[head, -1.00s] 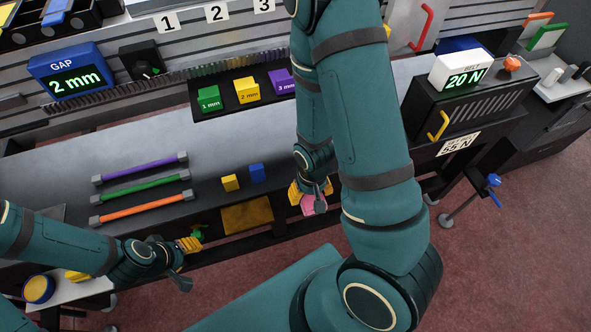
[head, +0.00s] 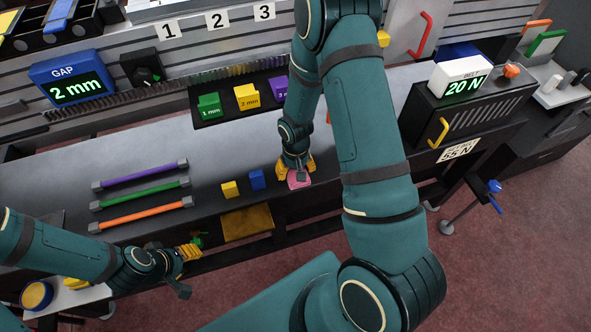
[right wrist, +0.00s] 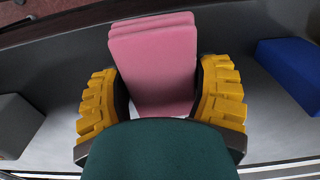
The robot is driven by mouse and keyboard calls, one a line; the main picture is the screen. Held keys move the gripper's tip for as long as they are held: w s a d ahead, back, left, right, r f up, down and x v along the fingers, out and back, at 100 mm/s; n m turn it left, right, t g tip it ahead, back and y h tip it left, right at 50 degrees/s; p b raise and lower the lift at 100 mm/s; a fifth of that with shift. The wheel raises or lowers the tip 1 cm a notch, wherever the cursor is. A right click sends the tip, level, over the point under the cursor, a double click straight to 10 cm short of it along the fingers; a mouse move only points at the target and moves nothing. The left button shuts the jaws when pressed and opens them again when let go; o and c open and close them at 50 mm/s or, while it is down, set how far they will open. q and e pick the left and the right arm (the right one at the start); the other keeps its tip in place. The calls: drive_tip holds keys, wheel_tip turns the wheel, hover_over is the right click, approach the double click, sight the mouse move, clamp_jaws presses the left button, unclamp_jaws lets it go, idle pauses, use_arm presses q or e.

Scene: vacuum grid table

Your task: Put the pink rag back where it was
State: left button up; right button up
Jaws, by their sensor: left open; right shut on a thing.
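The pink rag (right wrist: 153,62) is a folded pad between the yellow-padded fingers of my right gripper (right wrist: 160,100) in the right wrist view. In the head view the rag (head: 299,180) shows at the tips of my right gripper (head: 297,168), over the front part of the grey table top (head: 140,156). I cannot tell whether the rag touches the table. My left gripper (head: 190,253) is open at the lower left, in front of the table's front edge, near a small green part (head: 198,240).
A blue block (head: 257,180) and a yellow block (head: 230,189) stand left of the right gripper. Purple (head: 140,173), green (head: 140,194) and orange (head: 142,215) bars lie further left. A black box with a yellow handle (head: 437,132) stands to the right.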

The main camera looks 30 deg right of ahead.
drive_tip(key=shift+f, duration=0.2)
drive_tip(key=o, duration=1.1)
drive_tip(key=shift+o, duration=0.2)
drive_tip(key=shift+r, duration=0.25)
wheel_tip(320, 180, up, 7)
drive_tip(key=shift+r+p, duration=0.2)
drive_tip(key=shift+p, duration=0.25)
drive_tip(key=shift+s+f, duration=0.1)
